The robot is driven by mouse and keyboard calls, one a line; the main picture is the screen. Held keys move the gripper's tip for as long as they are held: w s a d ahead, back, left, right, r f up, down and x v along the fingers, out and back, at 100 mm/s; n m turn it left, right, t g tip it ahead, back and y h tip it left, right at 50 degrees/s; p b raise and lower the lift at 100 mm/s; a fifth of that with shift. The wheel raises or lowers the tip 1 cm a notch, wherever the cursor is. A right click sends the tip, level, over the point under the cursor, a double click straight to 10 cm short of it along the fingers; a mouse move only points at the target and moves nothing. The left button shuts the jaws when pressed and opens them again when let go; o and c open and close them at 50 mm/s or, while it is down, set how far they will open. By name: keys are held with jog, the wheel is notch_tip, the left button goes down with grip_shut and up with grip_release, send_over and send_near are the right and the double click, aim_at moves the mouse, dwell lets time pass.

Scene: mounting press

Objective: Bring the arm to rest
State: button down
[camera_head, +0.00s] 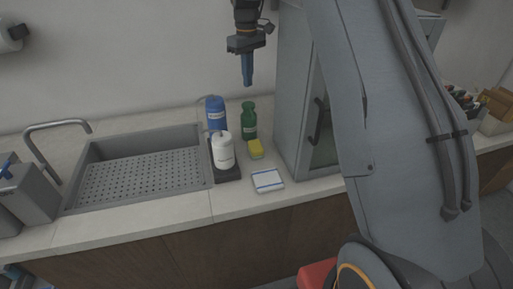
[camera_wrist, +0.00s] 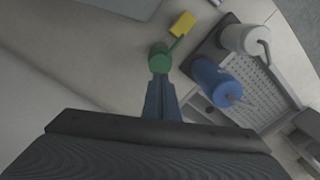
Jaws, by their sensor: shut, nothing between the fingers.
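My gripper (camera_head: 247,83) hangs in the air at the top of the head view, fingers pointing down. It is shut and holds nothing. It is above the counter (camera_head: 112,229), over the area of a green bottle (camera_head: 249,122) and a blue bottle (camera_head: 215,112). In the wrist view my shut blue fingers (camera_wrist: 160,84) show just below the green bottle (camera_wrist: 160,57) in the picture. Whether they are far above it is clearer in the head view, where a gap shows between them and the bottle.
A white bottle (camera_head: 223,152) stands on a dark tray (camera_head: 229,176). A yellow sponge (camera_head: 256,148) and a white pad (camera_head: 268,181) lie nearby. A sink (camera_head: 140,170) with a tap (camera_head: 58,126) is at left. A grey cabinet (camera_head: 293,95) stands right of my gripper.

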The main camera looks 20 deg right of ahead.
jog(key=shift+s, duration=0.1)
jog(key=s+f+m+b, duration=0.2)
jog(key=s+f, duration=0.3)
jog(key=s, duration=1.2)
jog(key=s+f+m+t+b, duration=0.1)
jog(key=s+f+m, duration=0.3)
jog(key=s, duration=1.4)
notch_tip(320, 180, down, 2)
jog(key=shift+s+f+b, duration=0.15)
jog(key=shift+s+b, duration=0.1)
jog(key=shift+b, duration=0.55)
